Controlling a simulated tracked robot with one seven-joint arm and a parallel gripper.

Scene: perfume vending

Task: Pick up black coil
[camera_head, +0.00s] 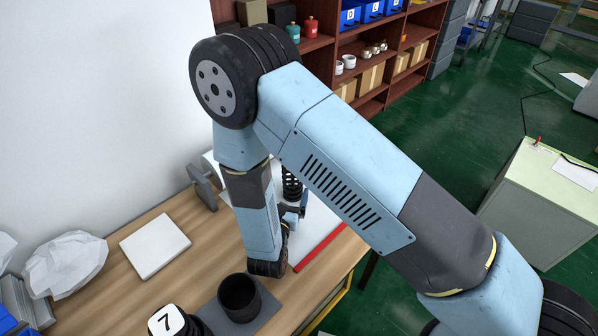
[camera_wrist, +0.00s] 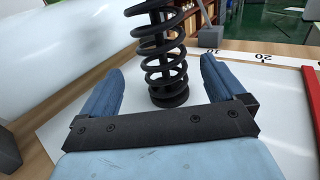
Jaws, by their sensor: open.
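The black coil (camera_wrist: 162,60) is a spring-shaped piece standing upright on a white sheet (camera_wrist: 278,118) in the wrist view. Its top is cut off by the picture's upper edge. My gripper (camera_wrist: 160,78) is open, with one blue finger on each side of the coil as seen in this view. I cannot tell how deep the coil lies between the fingers; no contact shows. In the head view the coil (camera_head: 291,184) shows only in part behind my arm, and my gripper (camera_head: 294,212) is mostly hidden there.
A red strip (camera_head: 320,247) edges the white sheet. A white square (camera_head: 155,246) lies at left. A grey bracket (camera_head: 203,186) stands near the wall.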

